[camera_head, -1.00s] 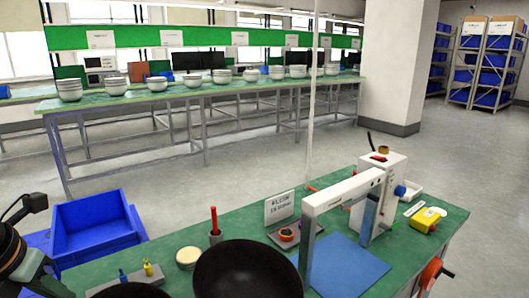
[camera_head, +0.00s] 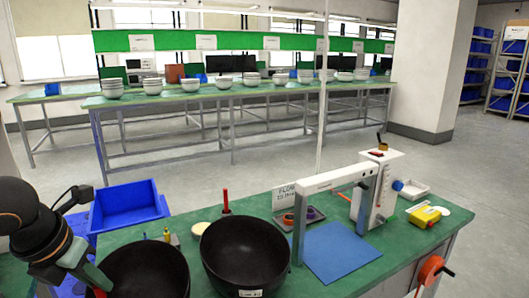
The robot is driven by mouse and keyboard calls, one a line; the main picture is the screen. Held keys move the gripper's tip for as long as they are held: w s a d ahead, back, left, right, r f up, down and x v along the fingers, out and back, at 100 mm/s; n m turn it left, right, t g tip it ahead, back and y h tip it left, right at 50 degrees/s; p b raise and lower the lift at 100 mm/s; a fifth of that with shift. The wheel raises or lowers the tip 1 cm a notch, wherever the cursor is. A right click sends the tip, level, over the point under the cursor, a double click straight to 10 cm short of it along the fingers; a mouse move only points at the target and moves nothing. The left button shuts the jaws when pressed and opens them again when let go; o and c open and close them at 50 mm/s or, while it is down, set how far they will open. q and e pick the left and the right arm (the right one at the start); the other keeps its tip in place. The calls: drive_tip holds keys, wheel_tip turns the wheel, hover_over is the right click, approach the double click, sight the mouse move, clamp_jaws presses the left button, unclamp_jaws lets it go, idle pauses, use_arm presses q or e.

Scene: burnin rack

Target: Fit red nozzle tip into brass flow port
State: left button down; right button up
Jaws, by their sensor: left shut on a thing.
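My left gripper (camera_head: 96,282) is low at the left, beside the near black bowl, pointing down. It is shut on a small red piece (camera_head: 98,293), which looks like the red nozzle tip; only a bit of it shows at the picture's bottom edge. A small brass-coloured round part (camera_head: 383,147) sits on top of the white upright unit (camera_head: 378,190) at the right of the green bench, far from the gripper. It looks like the brass flow port, but it is too small to be sure. My right gripper is not in view.
Two black bowls (camera_head: 145,268) (camera_head: 245,252) fill the near bench. A white gantry (camera_head: 325,182) stands over a blue mat (camera_head: 342,252). A red stick (camera_head: 226,200), blue bin (camera_head: 127,207) and yellow box (camera_head: 424,217) are around. An orange wheel (camera_head: 430,272) is at the right edge.

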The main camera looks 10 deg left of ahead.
use_arm(q)
drive_tip(key=s+d+m+g+h, duration=0.1)
drive_tip(key=d+m+h, duration=0.45)
drive_tip(key=d, duration=2.35)
drive_tip(key=w+a+f+m+g+y, duration=0.35)
drive_tip(key=a+f+m, duration=0.2)
drive_tip(key=m, duration=1.05)
drive_tip(key=w+a+f+m+g+y, duration=0.2)
drive_tip(key=a+f+m+g, duration=0.4)
drive_tip(key=m, duration=0.9)
drive_tip(key=s+a+r+t+p, duration=0.1)
drive_tip(key=s+r+p, duration=0.3)
drive_tip(key=r+p, duration=0.8)
drive_tip(key=shift+r+p, duration=0.2)
drive_tip(key=shift+p, duration=0.1)
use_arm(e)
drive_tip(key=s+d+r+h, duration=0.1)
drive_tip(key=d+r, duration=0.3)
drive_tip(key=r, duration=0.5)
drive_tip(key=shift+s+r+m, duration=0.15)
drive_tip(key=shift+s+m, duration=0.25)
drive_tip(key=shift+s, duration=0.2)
